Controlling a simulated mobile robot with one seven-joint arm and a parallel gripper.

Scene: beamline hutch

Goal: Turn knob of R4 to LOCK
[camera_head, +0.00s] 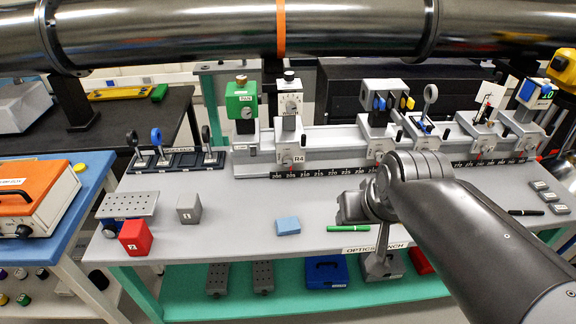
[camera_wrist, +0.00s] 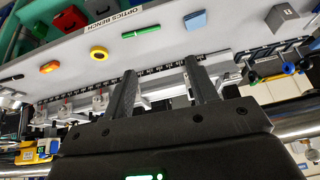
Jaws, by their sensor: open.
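The R4 carriage (camera_head: 290,152) sits near the left end of the long rail in the head view, its label "R4" beside a small round knob (camera_head: 286,158) on its front face. The knob's pointer setting is too small to read. A grey box with a dial stands on a post above the carriage. My gripper (camera_wrist: 160,65) is open and empty in the wrist view, its two dark fingers apart with the rail behind them. In the head view my arm's end is over the bench, right of R4 and apart from it. I cannot clearly pick out R4 in the wrist view.
The rail (camera_head: 340,168) carries several other carriages to the right. A green-topped device (camera_head: 241,100) stands just left of R4. The bench holds a blue block (camera_head: 288,226), green pen (camera_head: 348,228), grey cube (camera_head: 188,208) and red block (camera_head: 135,237). A large pipe (camera_head: 200,32) crosses above.

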